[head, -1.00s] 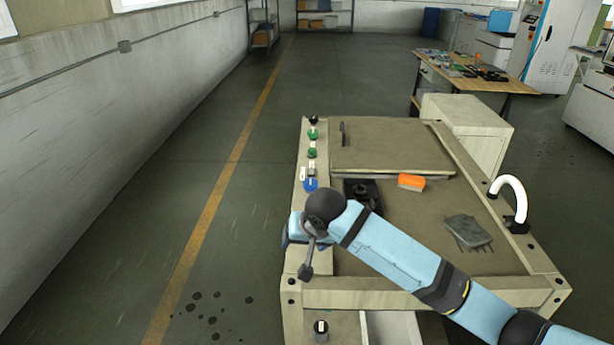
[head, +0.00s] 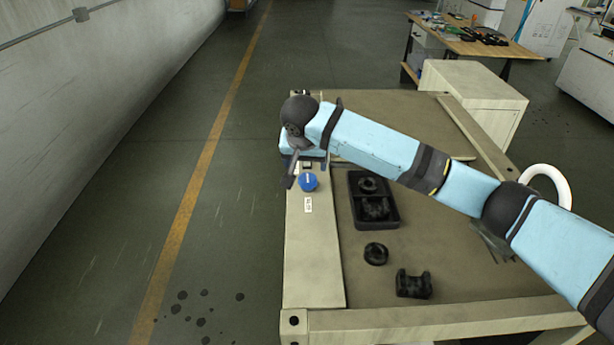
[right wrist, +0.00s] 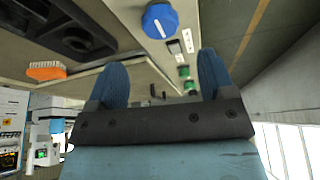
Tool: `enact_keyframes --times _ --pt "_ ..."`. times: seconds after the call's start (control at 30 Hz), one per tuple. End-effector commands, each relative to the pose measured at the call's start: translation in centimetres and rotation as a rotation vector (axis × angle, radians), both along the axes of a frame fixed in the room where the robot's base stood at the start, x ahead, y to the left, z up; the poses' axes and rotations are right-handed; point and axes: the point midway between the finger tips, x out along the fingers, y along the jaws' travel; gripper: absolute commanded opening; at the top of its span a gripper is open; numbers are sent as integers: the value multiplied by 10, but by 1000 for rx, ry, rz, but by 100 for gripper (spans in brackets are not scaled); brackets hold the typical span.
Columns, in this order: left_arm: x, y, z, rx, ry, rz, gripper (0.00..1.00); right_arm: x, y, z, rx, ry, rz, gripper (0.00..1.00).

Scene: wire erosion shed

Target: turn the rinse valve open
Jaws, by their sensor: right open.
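The rinse valve appears to be the blue round knob (head: 308,182) with a white mark, on the pale control strip at the machine's left edge; its label is too small to read. It also shows at the top of the right wrist view (right wrist: 160,20). My right gripper (head: 291,174) is beside the knob, just to its left and above it in the head view, partly hidden by my wrist. In the right wrist view the two blue fingers (right wrist: 163,75) stand apart with nothing between them, and the knob lies beyond them, not gripped. My left gripper is out of view.
A black tray (head: 354,212) with dark parts, a dark ring (head: 376,253) and a dark block (head: 414,285) lie on the machine top. A white curved pipe (head: 549,180) stands at right. Green buttons (right wrist: 184,72) and an orange brush (right wrist: 46,70) show in the wrist view.

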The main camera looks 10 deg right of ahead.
Motion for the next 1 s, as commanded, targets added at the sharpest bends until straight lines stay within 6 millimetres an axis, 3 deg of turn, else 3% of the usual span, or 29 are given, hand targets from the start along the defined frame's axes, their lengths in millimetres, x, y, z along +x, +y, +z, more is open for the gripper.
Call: enact_keyframes --times 0.2,0.4,0.8,0.83,1.0 --pt "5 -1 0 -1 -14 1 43 16 -6 -43 -1 1 -2 76" --pt "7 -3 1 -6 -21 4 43 26 -10 -67 0 0 0 76" --pt "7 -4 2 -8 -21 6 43 29 -11 -75 1 -1 0 76" --pt "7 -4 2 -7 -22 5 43 29 -11 -75 1 -1 0 74" --pt "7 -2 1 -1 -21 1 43 29 -11 -74 1 0 0 35"
